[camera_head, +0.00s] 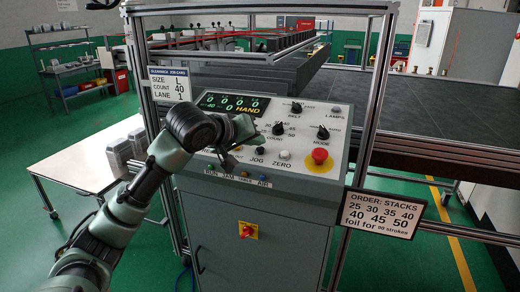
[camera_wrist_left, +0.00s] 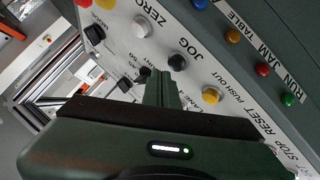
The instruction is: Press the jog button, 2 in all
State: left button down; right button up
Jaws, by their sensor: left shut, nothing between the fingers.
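The jog button (camera_head: 260,150) is a black round button on the sloped control panel (camera_head: 335,113), above its JOG label. In the left wrist view the jog button (camera_wrist_left: 177,62) stands up beside the word JOG. My left gripper (camera_head: 232,156) is shut and empty, just left of the jog button over the panel in the head view. In the left wrist view my shut fingers (camera_wrist_left: 158,85) point at the panel below the button, with a visible gap to it. My right gripper is not in view.
A white ZERO button (camera_head: 285,155) is right of jog. A yellow PUSH OUT button (camera_wrist_left: 211,96) is near my fingers. A red mushroom button (camera_head: 319,155) and black knobs (camera_head: 323,132) share the panel. The display (camera_head: 232,104) shows zeros, 40 and HAND.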

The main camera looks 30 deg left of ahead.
pick_arm(q)
jog(key=shift+f, duration=0.3)
jog(key=shift+w+f, duration=0.2)
jog(key=shift+f, duration=0.35)
dwell(0.6)
jog(key=shift+r, duration=0.1)
jog(key=shift+s+r+p, duration=0.25)
jog(key=shift+r+p, duration=0.5)
jog(key=shift+r, duration=0.05)
jog(key=shift+r+p, duration=0.45)
jog(key=r+p, duration=0.1)
jog(key=r, duration=0.1)
jog(key=s+r+p, duration=0.1)
jog(key=r+p, duration=0.1)
jog(key=shift+s+d+p, duration=0.2)
jog(key=shift+p, duration=0.1)
